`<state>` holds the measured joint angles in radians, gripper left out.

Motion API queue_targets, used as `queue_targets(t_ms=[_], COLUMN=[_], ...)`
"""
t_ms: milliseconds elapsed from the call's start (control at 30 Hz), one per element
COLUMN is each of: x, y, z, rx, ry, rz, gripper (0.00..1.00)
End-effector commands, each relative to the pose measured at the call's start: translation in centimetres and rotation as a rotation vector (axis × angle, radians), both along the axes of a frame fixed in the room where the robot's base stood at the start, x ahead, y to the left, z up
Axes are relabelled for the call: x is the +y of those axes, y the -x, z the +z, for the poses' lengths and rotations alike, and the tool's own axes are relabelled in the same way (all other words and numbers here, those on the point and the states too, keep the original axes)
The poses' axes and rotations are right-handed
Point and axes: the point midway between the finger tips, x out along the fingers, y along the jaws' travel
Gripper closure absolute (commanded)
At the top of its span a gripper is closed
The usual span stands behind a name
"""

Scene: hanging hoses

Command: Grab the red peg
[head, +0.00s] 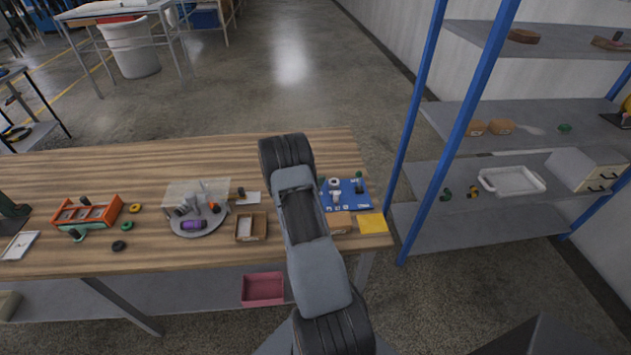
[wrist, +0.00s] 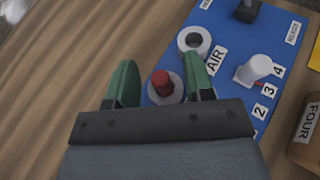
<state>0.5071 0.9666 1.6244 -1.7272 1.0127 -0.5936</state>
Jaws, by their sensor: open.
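The red peg (wrist: 162,83) shows in the wrist view, upright in a round white base (wrist: 165,97) at the left edge of a blue board (wrist: 235,60). My gripper (wrist: 161,85) is open, with one green finger to the left of the peg and one to its right. The right finger stands close to the white base; I cannot tell whether it touches. The lower part of the base is hidden by my gripper body. In the head view the blue board (head: 352,193) is partly hidden behind my arm, and the peg cannot be made out.
A white ring (wrist: 194,41) marked AIR and a white peg (wrist: 259,67) stand on the board nearby. A brown block (wrist: 307,135) labelled FOUR lies to the right. In the head view, a round tray (head: 199,222) and an orange rack (head: 87,213) are on the table.

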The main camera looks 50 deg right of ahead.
Motion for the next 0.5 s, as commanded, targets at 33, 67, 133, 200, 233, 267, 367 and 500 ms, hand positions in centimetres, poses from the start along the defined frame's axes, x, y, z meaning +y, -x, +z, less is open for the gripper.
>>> queue_targets(t_ms=[33,67,133,200,233,267,367,500], x=[-0.15,-0.18,-0.2,-0.18,-0.18,-0.18,-0.17,-0.16], y=[0.03,0.02,0.01,0.0,0.0,0.0,0.0,0.0], z=[-0.08,-0.12,-0.14,-0.13,-0.13,-0.13,-0.12,-0.11], rx=[0.0,0.0,0.0,0.0,0.0,0.0,0.0,0.0], ry=[-0.001,-0.001,-0.001,-0.001,-0.001,-0.001,-0.001,-0.001], rz=[0.0,0.0,0.0,0.0,0.0,0.0,0.0,0.0], gripper=[0.52,0.52,0.52,0.52,0.52,0.52,0.61,0.75])
